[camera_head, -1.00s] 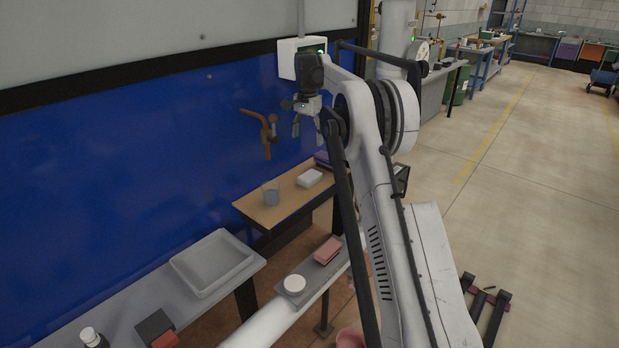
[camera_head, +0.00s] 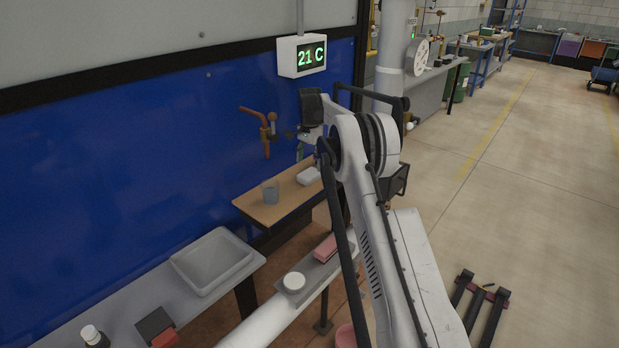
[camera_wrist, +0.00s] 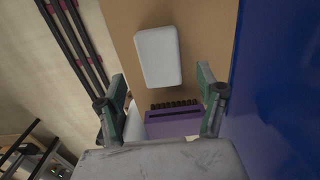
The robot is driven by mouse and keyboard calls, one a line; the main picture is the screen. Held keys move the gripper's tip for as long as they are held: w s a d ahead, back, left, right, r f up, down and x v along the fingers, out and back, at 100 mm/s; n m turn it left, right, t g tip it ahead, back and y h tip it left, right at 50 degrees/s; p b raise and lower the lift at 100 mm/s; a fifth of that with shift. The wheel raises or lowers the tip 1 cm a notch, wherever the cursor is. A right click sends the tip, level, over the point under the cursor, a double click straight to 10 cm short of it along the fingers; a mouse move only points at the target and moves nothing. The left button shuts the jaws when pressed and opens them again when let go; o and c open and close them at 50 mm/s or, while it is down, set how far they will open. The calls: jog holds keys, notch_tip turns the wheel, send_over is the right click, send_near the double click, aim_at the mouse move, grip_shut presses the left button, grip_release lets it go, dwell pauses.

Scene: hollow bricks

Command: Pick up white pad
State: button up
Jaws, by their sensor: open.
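The white pad (camera_wrist: 158,56) lies flat on a wooden shelf, a pale rounded rectangle in the upper middle of the wrist view. In the head view the pad (camera_head: 309,176) lies near the right part of the shelf, partly hidden by my arm. My gripper (camera_wrist: 162,85) is open above the shelf, its two green-grey fingers apart and nothing between them gripped. The pad appears between and beyond the fingertips, apart from them. In the head view my gripper (camera_head: 300,150) is above the shelf and partly hidden by the arm.
The wooden shelf (camera_head: 262,213) stands against the blue wall, with a grey cup (camera_head: 270,191) left of the pad. A purple object (camera_wrist: 172,123) with a dark bristle row lies close to the pad. A pink block (camera_head: 325,248) and white round item (camera_head: 293,283) lie on a lower grey tray.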

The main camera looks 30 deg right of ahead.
aim_at(310, 173)
jog(key=shift+a+f, duration=0.1)
jog(key=shift+f, duration=2.7)
jog(key=shift+c, duration=0.5)
jog(key=c, duration=1)
jog(key=shift+o, duration=0.2)
